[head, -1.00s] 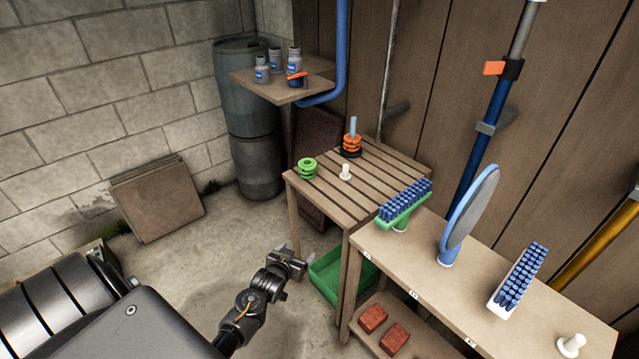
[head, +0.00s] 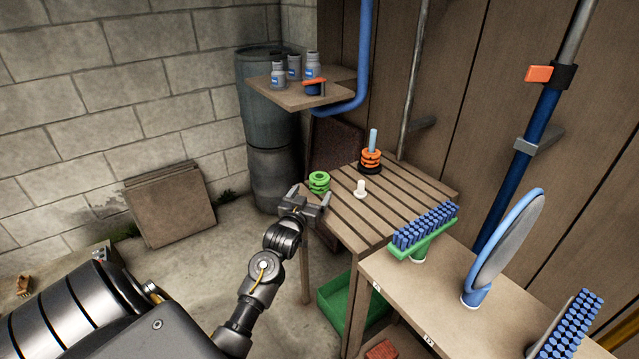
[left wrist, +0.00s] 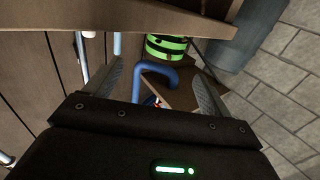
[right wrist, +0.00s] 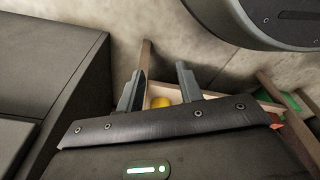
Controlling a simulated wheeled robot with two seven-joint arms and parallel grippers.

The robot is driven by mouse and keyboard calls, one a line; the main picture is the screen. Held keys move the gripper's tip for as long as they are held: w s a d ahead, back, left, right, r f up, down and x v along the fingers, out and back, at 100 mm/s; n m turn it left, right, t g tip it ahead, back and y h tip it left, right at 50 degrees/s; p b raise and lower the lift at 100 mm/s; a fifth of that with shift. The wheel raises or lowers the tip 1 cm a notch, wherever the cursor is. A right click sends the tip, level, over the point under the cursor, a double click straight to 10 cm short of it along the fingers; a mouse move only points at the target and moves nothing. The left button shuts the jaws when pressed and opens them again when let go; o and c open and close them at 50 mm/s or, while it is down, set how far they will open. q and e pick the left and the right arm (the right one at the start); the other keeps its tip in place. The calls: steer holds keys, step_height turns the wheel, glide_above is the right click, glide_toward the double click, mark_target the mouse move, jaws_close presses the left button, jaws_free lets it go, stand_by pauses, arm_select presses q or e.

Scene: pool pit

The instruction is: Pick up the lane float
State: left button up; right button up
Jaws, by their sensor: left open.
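The green lane float (head: 319,182), a stack of ringed discs, stands upright on the left corner of the slatted table (head: 405,201). In the left wrist view it is a green and black striped thing (left wrist: 166,47) beyond the fingers, at the table's edge. My left gripper (head: 310,198) is open and empty, just in front of the float on the near side, apparently apart from it. Its fingers (left wrist: 156,65) also show spread in the left wrist view. My right gripper (right wrist: 160,72) has its fingers apart, with nothing visibly held, low near a wooden frame; it is not in the head view.
Orange rings (head: 371,157) sit on a blue peg behind. A white peg (head: 360,188) stands right of the float. A shelf with bottles (head: 310,92) and a blue pipe (head: 362,55) overhang at the back. A bench with a green brush (head: 424,230) stands at right; a green crate (head: 335,300) is below.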

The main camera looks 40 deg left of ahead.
mark_target(316, 183)
arm_select(q)
steer(key=x, duration=0.2)
steer(key=shift+w+a+f, duration=0.1)
steer(key=shift+w, duration=0.25)
steer(key=shift+a+x, duration=0.2)
steer(key=shift+x, duration=1.05)
steer(key=shift+a+x, duration=0.2)
steer(key=shift+x, duration=1.1)
steer(key=shift+w+f, duration=0.1)
arm_select(e)
steer(key=shift+w+a+r, duration=0.25)
steer(key=shift+w+r, duration=0.35)
steer(key=shift+r, duration=0.15)
arm_select(q)
steer(key=shift+c, duration=0.2)
arm_select(e)
steer(key=shift+s, duration=0.1)
arm_select(q)
steer(key=c, duration=1)
steer(key=shift+c, duration=0.2)
arm_select(e)
steer(key=shift+s+f, duration=0.25)
steer(key=shift+s, duration=0.2)
